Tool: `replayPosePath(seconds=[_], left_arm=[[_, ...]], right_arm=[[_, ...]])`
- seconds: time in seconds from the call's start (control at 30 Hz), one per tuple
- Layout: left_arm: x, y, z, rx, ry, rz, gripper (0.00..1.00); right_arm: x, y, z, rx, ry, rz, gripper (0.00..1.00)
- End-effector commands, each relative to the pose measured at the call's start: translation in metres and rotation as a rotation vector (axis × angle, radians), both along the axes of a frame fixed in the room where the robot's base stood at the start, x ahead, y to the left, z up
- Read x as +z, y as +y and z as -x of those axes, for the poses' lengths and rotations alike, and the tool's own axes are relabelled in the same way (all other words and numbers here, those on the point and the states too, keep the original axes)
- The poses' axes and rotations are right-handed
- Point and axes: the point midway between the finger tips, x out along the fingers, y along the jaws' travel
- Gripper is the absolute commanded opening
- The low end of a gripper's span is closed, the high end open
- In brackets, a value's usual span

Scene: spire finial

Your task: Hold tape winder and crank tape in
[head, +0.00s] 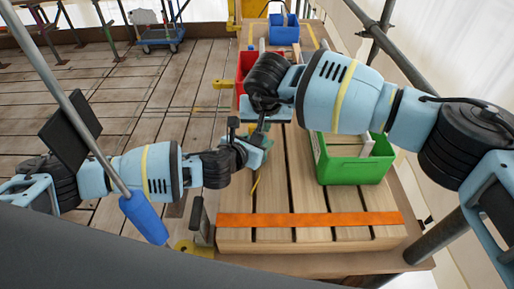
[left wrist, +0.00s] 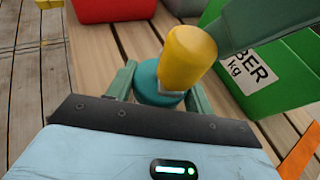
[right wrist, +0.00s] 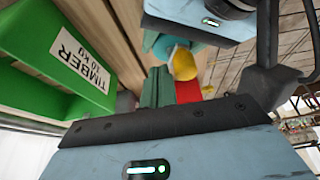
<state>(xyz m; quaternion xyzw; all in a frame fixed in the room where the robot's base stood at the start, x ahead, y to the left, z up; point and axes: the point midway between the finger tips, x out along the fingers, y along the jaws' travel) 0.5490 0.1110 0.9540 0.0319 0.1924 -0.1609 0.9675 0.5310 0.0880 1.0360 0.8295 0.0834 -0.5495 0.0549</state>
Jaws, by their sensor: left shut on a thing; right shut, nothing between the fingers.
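The tape winder is a teal round body (left wrist: 150,82) with a yellow knob (left wrist: 190,52) on top. My left gripper (left wrist: 160,88) is shut on the teal body, one finger on each side, above the slatted wood top. A thin yellow strip (head: 255,186) shows below the winder.
A green bin (head: 352,170) labelled timber stands right of the grippers. A red bin (head: 246,64) and a blue bin (head: 284,34) stand farther back. An orange strip (head: 310,219) crosses the front of the slatted wood. Scaffold poles run along the right edge.

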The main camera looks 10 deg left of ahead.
Motion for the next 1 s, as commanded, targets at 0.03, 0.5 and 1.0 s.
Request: replayPosePath(seconds=[0.03,0.5,1.0], left_arm=[[0.0,0.0,0.0,0.0,0.0,0.0,0.26],[0.0,0.0,0.0,0.001,0.0,0.0,0.26],[0.0,0.0,0.0,0.001,0.0,0.0,0.26]], right_arm=[[0.004,0.0,0.0,0.0,-0.001,0.0,0.0],[0.036,0.0,0.0,0.0,-0.001,0.0,0.0],[0.06,0.0,0.0,0.0,0.001,0.0,0.0]])
